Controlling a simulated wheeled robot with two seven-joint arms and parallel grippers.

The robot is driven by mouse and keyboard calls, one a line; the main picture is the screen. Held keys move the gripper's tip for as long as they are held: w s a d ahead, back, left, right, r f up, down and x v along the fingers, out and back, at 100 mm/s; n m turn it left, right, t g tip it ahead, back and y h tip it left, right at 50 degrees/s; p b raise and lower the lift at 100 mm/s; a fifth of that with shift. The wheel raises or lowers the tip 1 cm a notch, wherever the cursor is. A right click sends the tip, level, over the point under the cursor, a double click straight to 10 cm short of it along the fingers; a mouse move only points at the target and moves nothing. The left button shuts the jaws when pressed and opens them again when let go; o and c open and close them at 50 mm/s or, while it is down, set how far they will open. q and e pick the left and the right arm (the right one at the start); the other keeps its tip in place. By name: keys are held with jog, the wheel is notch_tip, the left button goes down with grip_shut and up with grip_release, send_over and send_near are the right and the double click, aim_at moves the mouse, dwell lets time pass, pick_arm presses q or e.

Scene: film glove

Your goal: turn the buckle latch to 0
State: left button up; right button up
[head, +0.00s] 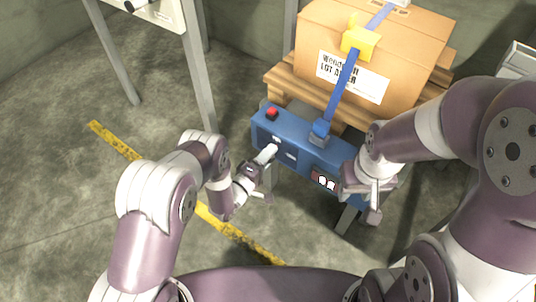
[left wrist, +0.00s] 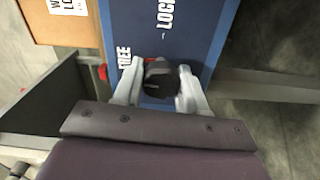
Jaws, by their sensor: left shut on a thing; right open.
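The buckle latch is a dark knob (left wrist: 160,82) on the blue panel's face, beside the printed words FREE and LOCK in the left wrist view. My left gripper (left wrist: 158,74) is shut on it, with one pale finger on each side. In the head view my left gripper (head: 267,170) is at the front of the blue unit (head: 312,158), and the knob is not clearly visible there. The knob's exact angle is hard to read. My right gripper (head: 361,205) is open beside the unit's right end, with nothing seen between its fingers.
A cardboard box (head: 410,42) on a wooden pallet stands behind the unit. A red button (head: 271,113) is on the unit's left end.

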pick_arm(q)
jog(key=shift+n, duration=0.6)
jog(key=o, duration=1)
jog(key=shift+a, duration=0.1)
jog(key=p+v, duration=0.4)
jog(key=v, duration=0.8)
jog(key=shift+s+a, duration=0.15)
jog(key=shift+s, duration=0.15)
jog(key=shift+f, duration=0.1)
